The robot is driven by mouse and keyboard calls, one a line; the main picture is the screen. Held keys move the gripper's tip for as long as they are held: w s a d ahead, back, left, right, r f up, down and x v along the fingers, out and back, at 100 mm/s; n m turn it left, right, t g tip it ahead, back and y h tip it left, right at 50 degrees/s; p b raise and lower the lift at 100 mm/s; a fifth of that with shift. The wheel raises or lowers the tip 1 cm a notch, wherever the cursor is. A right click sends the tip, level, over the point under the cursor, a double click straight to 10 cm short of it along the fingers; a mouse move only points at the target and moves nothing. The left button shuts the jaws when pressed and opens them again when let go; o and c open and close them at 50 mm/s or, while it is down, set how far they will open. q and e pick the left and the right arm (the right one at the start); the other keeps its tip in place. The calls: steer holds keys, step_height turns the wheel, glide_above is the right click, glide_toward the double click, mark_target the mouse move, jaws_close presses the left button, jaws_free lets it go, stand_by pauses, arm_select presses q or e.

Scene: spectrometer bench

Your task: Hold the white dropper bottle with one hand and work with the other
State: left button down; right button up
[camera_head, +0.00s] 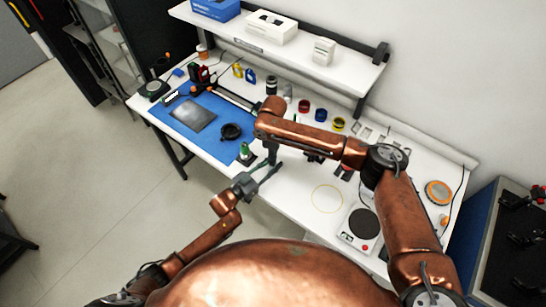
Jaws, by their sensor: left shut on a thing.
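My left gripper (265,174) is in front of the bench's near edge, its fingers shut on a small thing. This thing is mostly hidden by the fingers and the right gripper; it fits the white dropper bottle, but its shape and colour cannot be made out. My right gripper (271,155) points down from above, right at the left gripper's fingers. Whether its jaws are open or shut, or touch the held thing, is too small to tell.
A small green-topped item (245,152) stands close left of the grippers. A blue mat (210,107) carries a grey plate and a black round part (231,131). Tape rolls (321,115) lie behind my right arm. A white scale-like device (360,228) stands right. The shelf (290,50) overhangs the back.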

steer(key=o, duration=0.5)
steer(key=shift+r, duration=0.15)
step_height(320, 180, up, 12)
stand_by(0.3)
arm_select(q)
steer(key=c, duration=1.5)
jaws_free()
steer(key=shift+c, duration=0.2)
steer(key=v, duration=1.2)
